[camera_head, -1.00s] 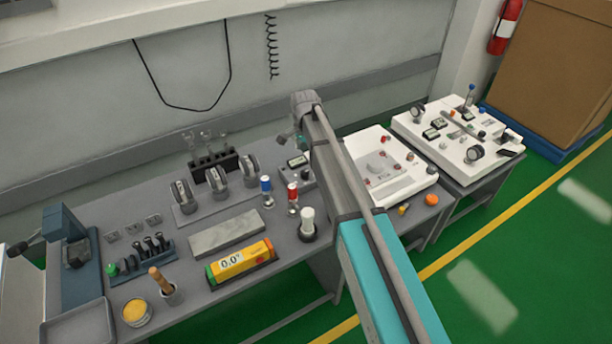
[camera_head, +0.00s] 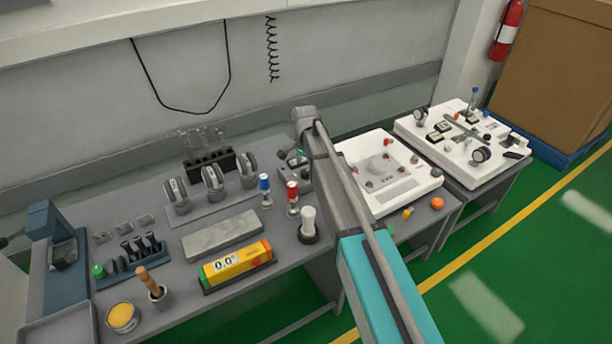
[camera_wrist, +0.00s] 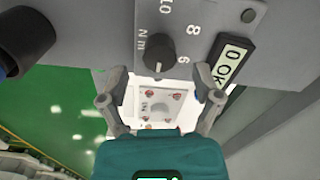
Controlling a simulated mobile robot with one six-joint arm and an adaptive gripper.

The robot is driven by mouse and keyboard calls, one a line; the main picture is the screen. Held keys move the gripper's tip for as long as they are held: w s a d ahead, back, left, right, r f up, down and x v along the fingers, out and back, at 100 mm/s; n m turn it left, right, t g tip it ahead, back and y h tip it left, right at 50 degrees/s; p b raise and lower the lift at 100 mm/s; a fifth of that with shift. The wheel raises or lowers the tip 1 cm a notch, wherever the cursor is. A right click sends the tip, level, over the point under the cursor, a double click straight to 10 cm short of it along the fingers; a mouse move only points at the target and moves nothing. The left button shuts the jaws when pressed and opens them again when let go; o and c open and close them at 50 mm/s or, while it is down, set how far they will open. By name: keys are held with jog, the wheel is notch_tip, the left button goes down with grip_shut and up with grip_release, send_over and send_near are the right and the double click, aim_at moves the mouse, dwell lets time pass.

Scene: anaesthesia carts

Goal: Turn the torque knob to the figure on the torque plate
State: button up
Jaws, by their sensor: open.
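The torque knob (camera_wrist: 157,49) is black and round, on a grey panel (camera_wrist: 105,25) at the top of the wrist view. The figures 10, 8 and 6 and the letters N m are printed around it. Its pointer setting is too small to read surely. My gripper (camera_wrist: 161,80) is open and empty, its two fingers below the knob in the picture and apart from it. I cannot make out a torque plate for certain.
A pale display (camera_wrist: 232,63) sits right of the knob, close to my right finger. A dark cylinder (camera_wrist: 25,42) is at upper left. In the head view, red (camera_head: 292,192) and blue (camera_head: 264,185) capped cylinders and a white-topped post (camera_head: 308,220) stand near the box.

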jog(key=shift+f+b, duration=0.95)
jog(key=shift+f, duration=0.3)
grip_shut()
